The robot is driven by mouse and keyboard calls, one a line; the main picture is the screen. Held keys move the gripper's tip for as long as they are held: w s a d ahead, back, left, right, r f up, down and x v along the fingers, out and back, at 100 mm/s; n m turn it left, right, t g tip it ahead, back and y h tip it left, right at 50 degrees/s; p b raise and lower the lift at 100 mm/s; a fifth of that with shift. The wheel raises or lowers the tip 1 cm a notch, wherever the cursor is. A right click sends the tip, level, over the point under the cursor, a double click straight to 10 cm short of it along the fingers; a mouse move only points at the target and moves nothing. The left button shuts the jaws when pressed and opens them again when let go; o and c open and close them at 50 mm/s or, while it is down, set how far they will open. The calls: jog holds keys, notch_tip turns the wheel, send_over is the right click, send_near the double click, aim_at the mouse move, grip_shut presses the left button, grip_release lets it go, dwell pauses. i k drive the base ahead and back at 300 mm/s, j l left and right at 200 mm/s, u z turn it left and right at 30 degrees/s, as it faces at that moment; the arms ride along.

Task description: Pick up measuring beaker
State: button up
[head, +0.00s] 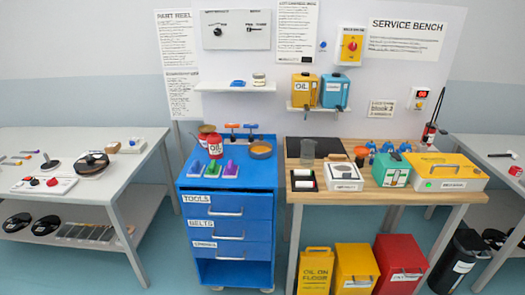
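A grey, see-through cup that looks like the measuring beaker (307,149) stands upright near the left end of the wooden service bench (423,199). It is at the front edge of a black mat (327,146). Whether it has markings is too small to tell. My gripper is not in view, and nothing is seen touching the beaker.
A white device (342,177) and a black-and-white tray (303,181) sit in front of the beaker. An orange funnel (362,152) and green box (391,170) stand to its right. A blue tool cart (228,213) stands left. Bins stand below the bench.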

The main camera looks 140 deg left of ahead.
aim_at(307, 149)
jog(key=u, duration=4.15)
